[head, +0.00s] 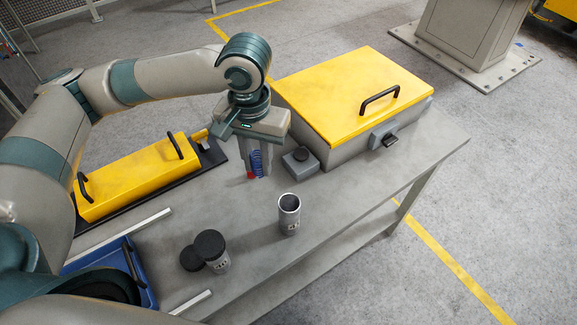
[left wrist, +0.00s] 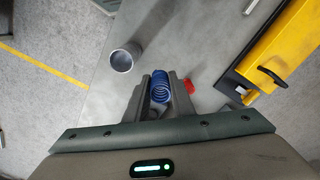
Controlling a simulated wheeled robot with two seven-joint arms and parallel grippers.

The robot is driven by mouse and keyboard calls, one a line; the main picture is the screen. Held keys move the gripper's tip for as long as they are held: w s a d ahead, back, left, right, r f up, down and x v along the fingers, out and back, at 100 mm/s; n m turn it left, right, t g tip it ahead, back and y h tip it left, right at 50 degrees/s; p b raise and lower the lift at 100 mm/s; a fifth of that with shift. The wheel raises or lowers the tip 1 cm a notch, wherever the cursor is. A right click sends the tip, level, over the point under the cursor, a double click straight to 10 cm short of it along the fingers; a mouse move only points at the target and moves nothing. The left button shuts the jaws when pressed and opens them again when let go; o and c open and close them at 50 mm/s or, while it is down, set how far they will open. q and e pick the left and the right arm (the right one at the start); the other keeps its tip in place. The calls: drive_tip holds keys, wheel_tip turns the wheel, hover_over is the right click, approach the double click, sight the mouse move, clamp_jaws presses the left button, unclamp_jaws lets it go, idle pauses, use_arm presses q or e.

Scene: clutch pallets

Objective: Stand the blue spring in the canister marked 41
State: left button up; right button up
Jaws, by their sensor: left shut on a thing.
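My left gripper (head: 257,165) is shut on the blue spring (head: 256,158) and holds it upright above the table. In the left wrist view the spring (left wrist: 160,88) sits between the two fingers (left wrist: 161,100). An open grey canister (head: 289,215) stands upright on the table, in front and to the right of the gripper. Its mouth also shows in the left wrist view (left wrist: 124,58), apart from the spring. A second canister (head: 219,263) has a black lid on it. Both have labels too small to read. My right gripper is not in view.
A loose black lid (head: 191,259) lies beside the lidded canister. A small red thing (left wrist: 189,86) is close to the fingers. A yellow-lidded box (head: 350,95) and small grey box (head: 300,161) stand behind right. A long yellow case (head: 135,180) and blue tray (head: 95,268) are left.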

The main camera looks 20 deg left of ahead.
use_arm(q)
drive_tip(key=s+d+r+n+p, duration=0.2)
drive_tip(key=d+n+p, duration=0.5)
drive_tip(key=p, duration=0.8)
drive_tip(key=shift+s+d+r, duration=0.2)
drive_tip(key=shift+d+r, duration=0.2)
drive_tip(key=shift+r, duration=0.25)
drive_tip(key=shift+f, duration=0.1)
drive_tip(key=b, duration=0.8)
approach(289, 215)
wheel_tip(289, 215, down, 2)
drive_tip(key=w, duration=0.2)
drive_tip(key=shift+w+a+f+b, duration=0.2)
drive_tip(key=shift+a+f+b, duration=0.15)
drive_tip(key=shift+f+b, duration=0.4)
drive_tip(key=shift+r, duration=0.1)
